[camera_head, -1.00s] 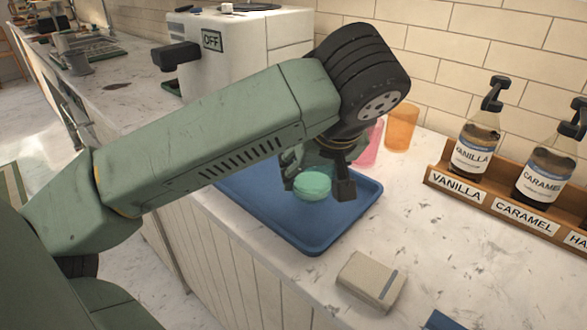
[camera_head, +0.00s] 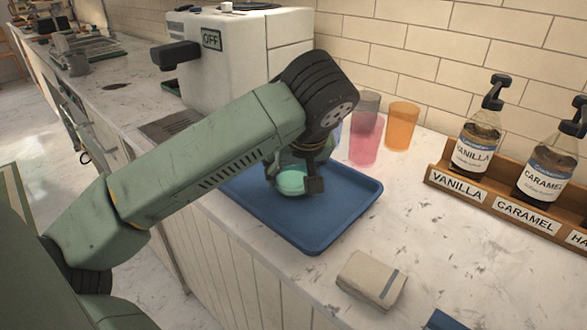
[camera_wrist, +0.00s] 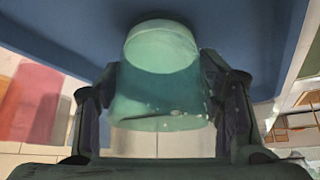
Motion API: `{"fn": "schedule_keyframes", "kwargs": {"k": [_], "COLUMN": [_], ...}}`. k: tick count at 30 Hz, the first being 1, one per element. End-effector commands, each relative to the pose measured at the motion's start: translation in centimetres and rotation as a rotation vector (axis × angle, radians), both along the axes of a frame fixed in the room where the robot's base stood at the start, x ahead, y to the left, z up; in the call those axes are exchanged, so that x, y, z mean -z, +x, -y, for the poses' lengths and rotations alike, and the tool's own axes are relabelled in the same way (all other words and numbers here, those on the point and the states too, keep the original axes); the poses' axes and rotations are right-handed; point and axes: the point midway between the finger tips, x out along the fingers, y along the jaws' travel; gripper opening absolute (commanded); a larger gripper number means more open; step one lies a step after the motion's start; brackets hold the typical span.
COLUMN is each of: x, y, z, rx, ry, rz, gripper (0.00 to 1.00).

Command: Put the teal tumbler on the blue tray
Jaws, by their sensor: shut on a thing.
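The teal tumbler (camera_head: 291,181) is between the fingers of my gripper (camera_head: 292,184) in the head view. It also fills the middle of the wrist view (camera_wrist: 162,82), with a finger against each side. My gripper is shut on it. The tray also shows behind the tumbler in the wrist view (camera_wrist: 75,28). I cannot tell whether the tumbler's base touches the tray. My wrist hides part of the tumbler.
A pink cup (camera_head: 366,140) and an orange cup (camera_head: 402,126) stand behind the tray, near the wall. A syrup rack (camera_head: 497,208) with bottles is at the right. A white machine (camera_head: 240,62) stands at the back.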

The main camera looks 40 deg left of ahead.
Motion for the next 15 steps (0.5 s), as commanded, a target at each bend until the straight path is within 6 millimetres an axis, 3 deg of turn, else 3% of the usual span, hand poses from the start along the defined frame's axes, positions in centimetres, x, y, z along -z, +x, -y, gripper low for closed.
{"fn": "schedule_keyframes", "kwargs": {"k": [4,5,15], "x": [0.44,0.35,0.31], "y": [0.01,0.01,0.0], "z": [-0.02,-0.01,0.0], "rx": [-0.001,0.0,0.0], "ry": [0.0,0.0,0.0], "rz": [0.001,0.0,0.0], "gripper": [0.25,0.62,0.81]}}
